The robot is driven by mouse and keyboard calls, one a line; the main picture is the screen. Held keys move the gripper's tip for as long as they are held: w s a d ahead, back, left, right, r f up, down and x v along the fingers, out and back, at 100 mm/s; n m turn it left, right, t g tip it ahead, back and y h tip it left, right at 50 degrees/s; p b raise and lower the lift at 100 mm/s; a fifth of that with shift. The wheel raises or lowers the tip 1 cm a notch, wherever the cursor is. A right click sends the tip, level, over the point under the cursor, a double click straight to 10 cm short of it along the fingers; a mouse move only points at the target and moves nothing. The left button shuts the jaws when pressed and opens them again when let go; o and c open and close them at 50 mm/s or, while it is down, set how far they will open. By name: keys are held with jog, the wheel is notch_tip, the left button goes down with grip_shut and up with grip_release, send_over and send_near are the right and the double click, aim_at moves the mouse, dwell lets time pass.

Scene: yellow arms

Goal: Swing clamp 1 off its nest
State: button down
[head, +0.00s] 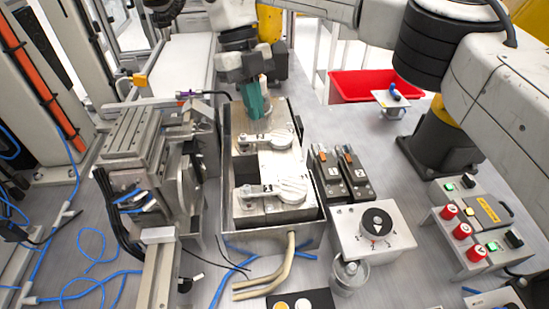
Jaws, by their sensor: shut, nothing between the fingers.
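My gripper (256,115) comes down from the top with its teal fingers shut and empty, over the back end of a metal fixture box. Two pale swing clamps show in the box: a rear clamp (264,142) just in front of my fingers, and a front clamp (275,191). Each lies flat across a dark nest block and has a small dark number mark too small to read surely. I cannot tell which one is clamp 1, or whether another clamp is hidden behind my fingers. Contact between fingers and clamp cannot be told.
A grey slide machine (138,150) stands close at the left of the fixture box (262,235). Two dark switch units (341,172), a dial box (376,231) and a button panel (473,222) stand at right. A red bin (362,84) is behind. Hoses (268,276) lie in front.

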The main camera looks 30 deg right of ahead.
aim_at(274, 191)
jog(key=p+x, duration=0.2)
jog(key=x, duration=0.8)
jog(key=shift+s, duration=0.2)
jog(key=shift+s+d+p, duration=0.2)
jog(key=shift+s+p, duration=0.3)
jog(key=shift+s, duration=0.5)
jog(key=shift+s+d+f, duration=0.1)
jog(key=shift+s+f, duration=0.05)
jog(key=shift+s, duration=0.7)
